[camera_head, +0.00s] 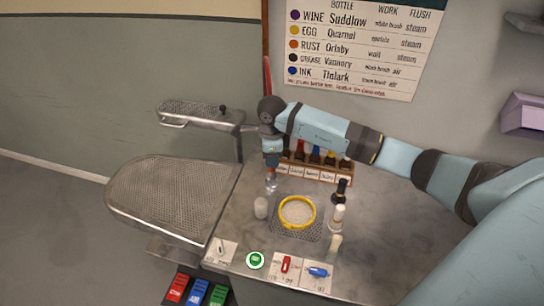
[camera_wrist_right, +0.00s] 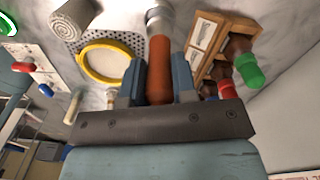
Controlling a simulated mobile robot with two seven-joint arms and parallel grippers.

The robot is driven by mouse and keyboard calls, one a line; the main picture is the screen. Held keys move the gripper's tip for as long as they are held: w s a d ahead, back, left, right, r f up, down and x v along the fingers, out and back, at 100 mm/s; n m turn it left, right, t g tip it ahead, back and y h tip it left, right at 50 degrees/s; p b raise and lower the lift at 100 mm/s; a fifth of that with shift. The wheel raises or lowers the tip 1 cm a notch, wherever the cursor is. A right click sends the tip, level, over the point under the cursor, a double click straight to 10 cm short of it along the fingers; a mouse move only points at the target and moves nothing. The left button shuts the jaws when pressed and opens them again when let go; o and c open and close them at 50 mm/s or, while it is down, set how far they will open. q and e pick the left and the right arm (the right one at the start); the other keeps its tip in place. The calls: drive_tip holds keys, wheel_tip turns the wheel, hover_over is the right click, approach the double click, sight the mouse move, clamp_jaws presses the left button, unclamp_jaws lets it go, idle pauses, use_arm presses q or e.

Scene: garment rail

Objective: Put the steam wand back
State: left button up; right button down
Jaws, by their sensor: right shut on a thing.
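My right gripper (camera_head: 272,163) is above the back left part of the grey worktop, left of the bottle rack. In the right wrist view its two fingers (camera_wrist_right: 159,85) are shut on an orange-brown handle (camera_wrist_right: 159,68) with a silver end, which looks like the steam wand. In the head view a silver tip (camera_head: 271,184) points down below the fingers, close to the worktop; I cannot tell if it touches. A holder for the wand cannot be made out. My left gripper is not in view.
A wooden bottle rack (camera_head: 318,174) stands right of the gripper. Switches line the front edge, including a red one (camera_head: 286,265). The pressing board (camera_head: 165,200) lies left. The worktop's right side is clear.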

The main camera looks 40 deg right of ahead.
drive_tip(key=shift+f+b, duration=0.1)
drive_tip(key=shift+b, duration=0.3)
idle(0.4)
drive_tip(key=shift+f+b, duration=0.45)
idle(0.8)
drive_tip(key=shift+f+b, duration=0.4)
drive_tip(key=shift+f, duration=0.05)
drive_tip(key=shift+f+b, duration=0.25)
drive_tip(key=shift+b, duration=0.05)
idle(0.4)
drive_tip(key=c, duration=0.5)
unclamp_jaws()
drive_tip(key=shift+r, duration=0.15)
idle(0.3)
